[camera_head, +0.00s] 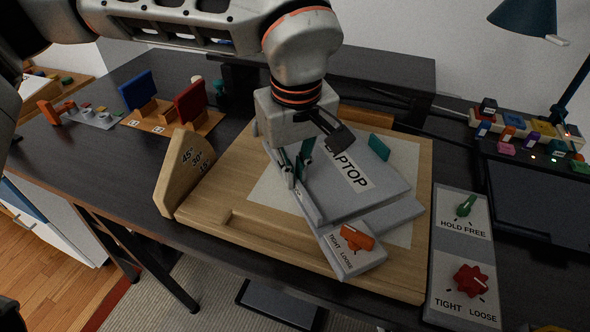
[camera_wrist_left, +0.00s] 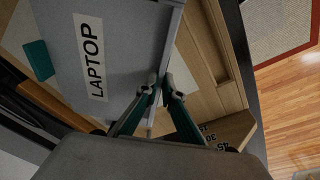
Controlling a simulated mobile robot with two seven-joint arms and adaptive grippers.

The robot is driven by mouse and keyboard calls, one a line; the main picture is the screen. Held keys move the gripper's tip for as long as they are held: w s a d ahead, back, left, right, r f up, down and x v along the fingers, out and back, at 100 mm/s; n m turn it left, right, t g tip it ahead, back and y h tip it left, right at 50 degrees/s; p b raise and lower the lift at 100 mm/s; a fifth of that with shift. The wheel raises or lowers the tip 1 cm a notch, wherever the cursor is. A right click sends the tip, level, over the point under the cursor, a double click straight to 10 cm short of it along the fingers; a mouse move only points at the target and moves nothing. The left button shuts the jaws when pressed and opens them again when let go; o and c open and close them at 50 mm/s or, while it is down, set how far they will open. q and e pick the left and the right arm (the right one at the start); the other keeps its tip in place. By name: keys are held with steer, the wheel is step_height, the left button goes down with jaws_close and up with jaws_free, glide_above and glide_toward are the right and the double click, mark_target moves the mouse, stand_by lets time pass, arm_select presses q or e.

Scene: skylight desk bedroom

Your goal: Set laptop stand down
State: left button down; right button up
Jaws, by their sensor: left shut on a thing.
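The grey laptop stand (camera_head: 375,178), labelled LAPTOP, is over a wooden board (camera_head: 225,205) on the dark desk. A lower grey piece (camera_head: 352,255) with an orange knob (camera_head: 357,237), marked TIGHT and LOOSE, is at its front. My left gripper (camera_head: 297,170) is shut on the left edge of the stand's grey plate. In the left wrist view the fingers (camera_wrist_left: 160,98) pinch that plate edge, beside the LAPTOP label (camera_wrist_left: 91,58). Whether the stand touches the board is hard to tell. My right gripper is not in view.
A wooden angle gauge (camera_head: 183,172) stands at the board's left side. A grey panel (camera_head: 462,255) with a green lever and red knob is at right. Blue (camera_head: 138,91) and red (camera_head: 190,102) upright plates stand behind left. A dark lamp (camera_head: 527,18) is far right.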

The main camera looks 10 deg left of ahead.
arm_select(q)
steer(key=shift+f, duration=0.3)
steer(key=c, duration=2.1)
jaws_free()
steer(key=shift+c, duration=0.2)
steer(key=shift+f, duration=0.15)
step_height(320, 180, up, 12)
steer(key=s, duration=0.1)
steer(key=shift+s+d, duration=0.2)
steer(key=shift+s, duration=0.05)
